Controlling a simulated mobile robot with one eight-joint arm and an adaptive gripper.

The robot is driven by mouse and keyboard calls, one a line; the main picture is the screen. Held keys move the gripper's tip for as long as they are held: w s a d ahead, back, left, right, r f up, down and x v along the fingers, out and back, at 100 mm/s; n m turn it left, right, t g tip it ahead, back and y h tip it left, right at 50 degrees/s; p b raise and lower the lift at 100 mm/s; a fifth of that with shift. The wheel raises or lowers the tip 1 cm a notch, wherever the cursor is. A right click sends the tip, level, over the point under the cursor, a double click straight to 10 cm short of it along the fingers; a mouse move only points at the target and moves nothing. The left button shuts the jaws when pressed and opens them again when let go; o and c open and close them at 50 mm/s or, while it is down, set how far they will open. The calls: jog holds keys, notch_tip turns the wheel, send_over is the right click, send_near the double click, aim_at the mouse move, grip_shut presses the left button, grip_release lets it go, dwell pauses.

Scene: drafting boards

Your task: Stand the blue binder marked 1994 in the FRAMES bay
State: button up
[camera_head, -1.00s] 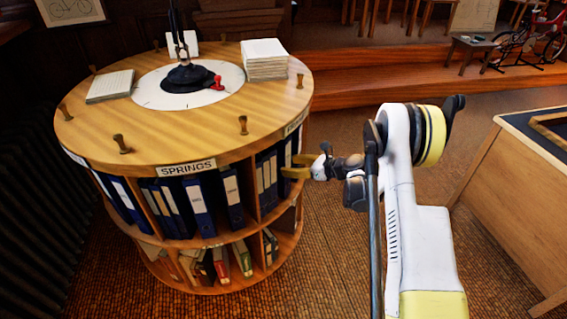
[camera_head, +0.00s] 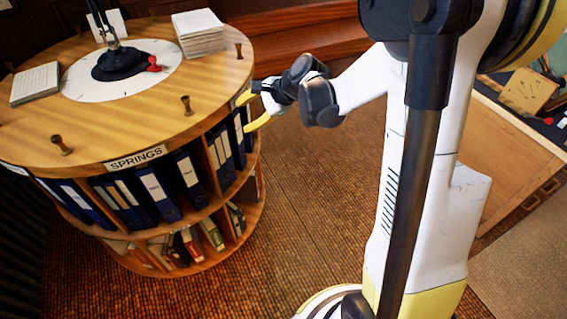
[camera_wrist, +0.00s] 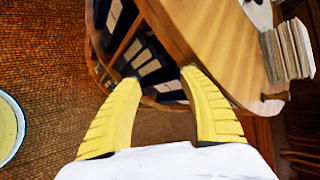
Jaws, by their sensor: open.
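A round wooden shelf unit (camera_head: 130,118) holds blue binders with white labels. Several stand in the bay under the SPRINGS sign (camera_head: 136,158), including one upright binder (camera_head: 159,192). More blue binders (camera_head: 224,150) stand in the bay to its right. I cannot read 1994 on any spine, and no FRAMES sign is readable. My gripper (camera_head: 244,112) is at the right side of the unit, just below the top's rim, beside that right bay. In the wrist view, its yellow fingers (camera_wrist: 162,79) are spread with nothing held, and blue binders (camera_wrist: 150,57) show beyond them.
The tabletop carries a paper stack (camera_head: 199,32), a pad (camera_head: 35,83), a lamp base (camera_head: 119,62) and brass pegs (camera_head: 186,105) along its rim. The lower shelf holds mixed binders (camera_head: 192,242).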

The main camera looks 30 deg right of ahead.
jog(key=s+r+n+h, duration=0.2)
jog(key=s+n, duration=0.6)
jog(key=s, duration=0.5)
jog(key=s+a+r+n+h, duration=0.1)
jog(key=s+r+n+h, duration=0.2)
jog(key=s+n, duration=0.5)
jog(key=s+r, duration=0.1)
jog(key=s, duration=0.5)
jog(key=shift+a+r+n+h, duration=0.15)
jog(key=shift+r+n+h, duration=0.15)
jog(key=shift+r+n, duration=0.1)
